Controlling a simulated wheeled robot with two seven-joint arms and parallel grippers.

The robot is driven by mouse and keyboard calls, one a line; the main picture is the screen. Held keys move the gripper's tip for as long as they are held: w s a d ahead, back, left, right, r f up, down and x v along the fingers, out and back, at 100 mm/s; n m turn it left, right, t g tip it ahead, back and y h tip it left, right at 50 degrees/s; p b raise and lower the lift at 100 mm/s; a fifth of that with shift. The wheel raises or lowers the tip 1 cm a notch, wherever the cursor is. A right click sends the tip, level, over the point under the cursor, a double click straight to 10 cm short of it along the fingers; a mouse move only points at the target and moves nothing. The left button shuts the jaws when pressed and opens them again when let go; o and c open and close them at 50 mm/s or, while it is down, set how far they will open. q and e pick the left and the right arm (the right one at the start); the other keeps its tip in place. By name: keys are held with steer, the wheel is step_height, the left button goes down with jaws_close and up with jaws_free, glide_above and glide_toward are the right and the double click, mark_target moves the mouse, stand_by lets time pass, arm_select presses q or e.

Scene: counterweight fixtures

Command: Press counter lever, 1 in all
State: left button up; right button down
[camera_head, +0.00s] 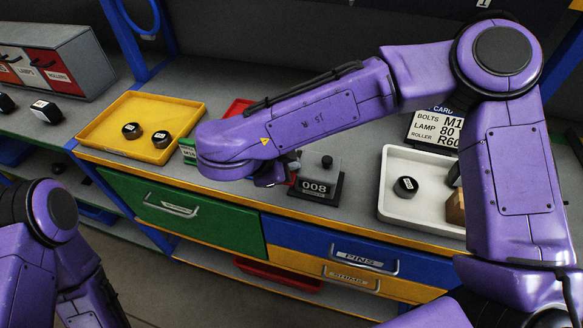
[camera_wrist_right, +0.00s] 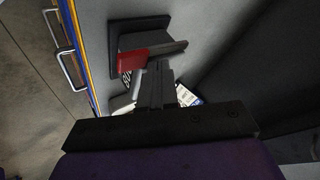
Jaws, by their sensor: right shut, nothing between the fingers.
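The counter (camera_head: 326,165) is a small grey box on a dark base, and its display reads 008. It stands on the counter top near the front edge. Its red lever (camera_wrist_right: 145,57) shows in the right wrist view, and a small bit of red shows at the counter's left side in the head view. My right gripper (camera_head: 285,170) is shut and empty, just left of the counter. In the right wrist view its fingertips (camera_wrist_right: 157,75) are at or very near the lever; I cannot tell whether they touch. My left gripper is out of view.
A yellow tray (camera_head: 105,142) with black round weights lies at left. A white tray (camera_head: 425,212) with a black weight and a brown block lies at right. A sign card (camera_head: 432,130) stands behind it. Green (camera_head: 180,215) and blue drawers with handles are below the front edge.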

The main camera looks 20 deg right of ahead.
steer(key=shift+s+f+b, duration=0.3)
steer(key=shift+s+f, duration=0.1)
steer(key=shift+f, duration=0.4)
steer(key=shift+s+f+b, duration=0.25)
steer(key=shift+s+f, duration=0.1)
steer(key=shift+f, duration=0.4)
stand_by(1.0)
steer(key=shift+w+r+p, duration=0.35)
steer(key=shift+r+p, duration=0.5)
steer(key=shift+p, duration=0.25)
steer(key=shift+w+r, duration=0.1)
steer(key=shift+r, duration=0.05)
steer(key=shift+w+p, duration=0.15)
steer(key=shift+p, duration=0.15)
steer(key=shift+r, duration=0.1)
steer(key=r+p, duration=0.3)
steer(key=p, duration=0.1)
steer(key=r+p, duration=0.2)
steer(key=shift+w+d+r, duration=0.1)
steer(key=shift+w+r, duration=0.15)
steer(key=shift+r, duration=0.1)
steer(key=shift+d+f, duration=0.1)
steer(key=shift+d, duration=0.05)
